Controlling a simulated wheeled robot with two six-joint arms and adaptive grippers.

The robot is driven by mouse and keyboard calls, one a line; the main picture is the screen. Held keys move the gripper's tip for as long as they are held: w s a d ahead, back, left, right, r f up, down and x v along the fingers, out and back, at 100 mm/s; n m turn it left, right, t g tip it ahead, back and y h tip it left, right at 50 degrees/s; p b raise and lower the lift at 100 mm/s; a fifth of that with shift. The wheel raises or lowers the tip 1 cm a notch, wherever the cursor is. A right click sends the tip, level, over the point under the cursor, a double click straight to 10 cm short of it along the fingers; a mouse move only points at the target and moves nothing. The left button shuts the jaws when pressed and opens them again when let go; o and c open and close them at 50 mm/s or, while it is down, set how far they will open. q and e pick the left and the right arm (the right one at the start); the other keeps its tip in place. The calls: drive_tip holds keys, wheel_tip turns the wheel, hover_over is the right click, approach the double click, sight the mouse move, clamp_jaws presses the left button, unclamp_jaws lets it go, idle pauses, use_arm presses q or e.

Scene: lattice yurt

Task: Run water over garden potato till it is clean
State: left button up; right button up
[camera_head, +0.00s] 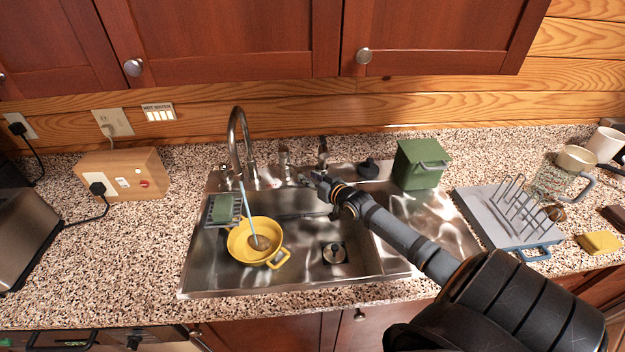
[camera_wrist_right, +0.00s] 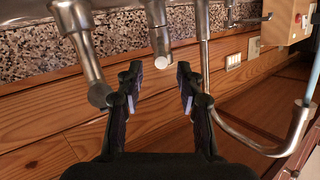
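A brown potato (camera_head: 262,243) lies in a yellow handled bowl (camera_head: 236,246) in the left part of the steel sink (camera_head: 300,276). A thin pale-blue stream (camera_head: 247,208) falls from the curved faucet (camera_head: 233,130) into the bowl; a bluish streak also shows in the right wrist view (camera_wrist_right: 313,72). My right gripper (camera_head: 314,180) is behind the basin, near the faucet fittings. In the right wrist view its fingers (camera_wrist_right: 160,88) are apart, with a metal fitting (camera_wrist_right: 158,42) beyond the gap. I cannot tell whether they touch it. My left gripper is out of view.
A green sponge (camera_head: 222,208) sits in a rack at the sink's left edge. A drain stopper (camera_head: 334,252) lies in the basin. A green box (camera_head: 421,164) and grey drying rack (camera_head: 490,226) stand right. A wooden box (camera_head: 125,160) stands left. Cabinets (camera_head: 220,40) hang above.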

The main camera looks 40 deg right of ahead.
drive_tip(key=shift+v, duration=0.8)
drive_tip(key=shift+a, duration=0.1)
